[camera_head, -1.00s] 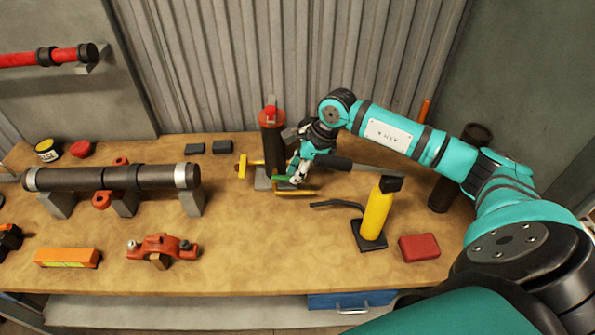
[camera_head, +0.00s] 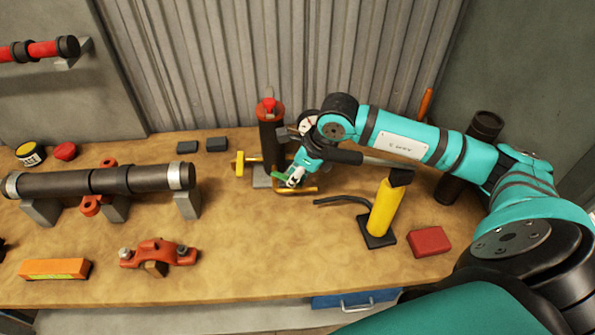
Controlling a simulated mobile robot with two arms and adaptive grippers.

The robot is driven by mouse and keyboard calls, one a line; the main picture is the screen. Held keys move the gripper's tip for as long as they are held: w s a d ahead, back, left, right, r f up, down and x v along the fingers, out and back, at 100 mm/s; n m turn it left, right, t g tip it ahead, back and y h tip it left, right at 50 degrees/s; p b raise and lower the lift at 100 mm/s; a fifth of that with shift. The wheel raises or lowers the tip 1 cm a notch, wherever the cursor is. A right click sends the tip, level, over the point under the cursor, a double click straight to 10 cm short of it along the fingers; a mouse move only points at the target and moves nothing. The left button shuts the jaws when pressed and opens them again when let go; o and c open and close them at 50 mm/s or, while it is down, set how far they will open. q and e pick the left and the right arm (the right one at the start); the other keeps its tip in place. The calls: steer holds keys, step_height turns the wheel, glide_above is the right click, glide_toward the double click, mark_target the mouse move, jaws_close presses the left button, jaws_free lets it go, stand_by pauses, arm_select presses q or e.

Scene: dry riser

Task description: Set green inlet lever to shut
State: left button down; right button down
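The green lever (camera_head: 277,176) shows as a short green piece at the foot of the dark upright riser pipe (camera_head: 271,140), which has a red top. My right gripper (camera_head: 292,179) is at the lever, low beside the pipe. Its fingers overlap the lever's right end; I cannot tell whether they grip it or only touch it. Yellow fittings (camera_head: 240,164) stick out left of the pipe, and a yellow bar (camera_head: 300,190) runs below the gripper. My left gripper is not in view.
A yellow post on a black base (camera_head: 382,208) with a dark curved handle stands right of the gripper. A dark horizontal pipe (camera_head: 70,182) on grey supports fills the left. The front middle of the bench is clear.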

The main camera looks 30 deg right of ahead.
steer(key=shift+w+r, duration=0.1)
steer(key=c, duration=1.7)
jaws_free()
steer(key=o, duration=0.4)
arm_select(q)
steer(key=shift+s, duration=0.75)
arm_select(e)
steer(key=v, duration=1.2)
steer(key=shift+d, duration=0.15)
